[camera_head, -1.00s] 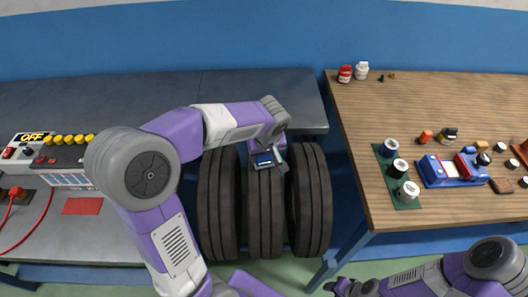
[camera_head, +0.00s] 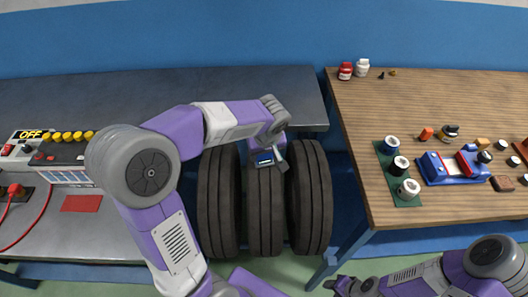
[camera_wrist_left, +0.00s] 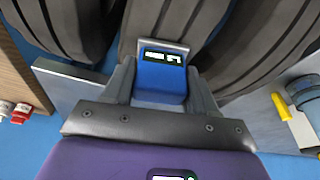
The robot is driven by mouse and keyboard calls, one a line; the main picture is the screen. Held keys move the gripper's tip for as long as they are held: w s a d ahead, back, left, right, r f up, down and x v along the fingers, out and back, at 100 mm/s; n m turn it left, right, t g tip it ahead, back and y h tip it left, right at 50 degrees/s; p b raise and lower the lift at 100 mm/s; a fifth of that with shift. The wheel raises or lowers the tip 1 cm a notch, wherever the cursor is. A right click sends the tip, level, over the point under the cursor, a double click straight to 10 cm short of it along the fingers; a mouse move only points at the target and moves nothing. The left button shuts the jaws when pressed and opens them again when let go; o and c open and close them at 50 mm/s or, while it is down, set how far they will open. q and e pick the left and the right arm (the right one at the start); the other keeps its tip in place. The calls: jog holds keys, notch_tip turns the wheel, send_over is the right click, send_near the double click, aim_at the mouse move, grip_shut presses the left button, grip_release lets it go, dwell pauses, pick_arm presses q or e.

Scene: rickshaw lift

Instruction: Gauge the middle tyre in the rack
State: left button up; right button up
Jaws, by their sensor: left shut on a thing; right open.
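Three dark tyres stand upright side by side: the left tyre (camera_head: 218,205), the middle tyre (camera_head: 265,215) and the right tyre (camera_head: 310,200). The rack under them is hidden. My left gripper (camera_wrist_left: 160,88) is shut on a blue gauge (camera_wrist_left: 158,76) with a small lit display. The gauge also shows in the head view (camera_head: 265,158), at the upper part of the middle tyre. Its grey end lies against or very close to the tread; I cannot tell which. My right gripper (camera_head: 334,286) is open and empty at the bottom, right of the tyres.
A dark metal bench (camera_head: 150,95) lies behind and left, with a control box (camera_head: 65,158) marked OFF and a red cable. A wooden table (camera_head: 440,105) at right carries a blue and red device (camera_head: 455,168), a green mat (camera_head: 405,198) with rolls, and small jars.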

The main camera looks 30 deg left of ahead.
pick_arm(q)
jog(key=shift+f+b, duration=0.6)
jog(key=shift+f, duration=0.05)
dwell(1.5)
jog(key=shift+r+p, duration=2.6)
jog(key=shift+r, duration=1.05)
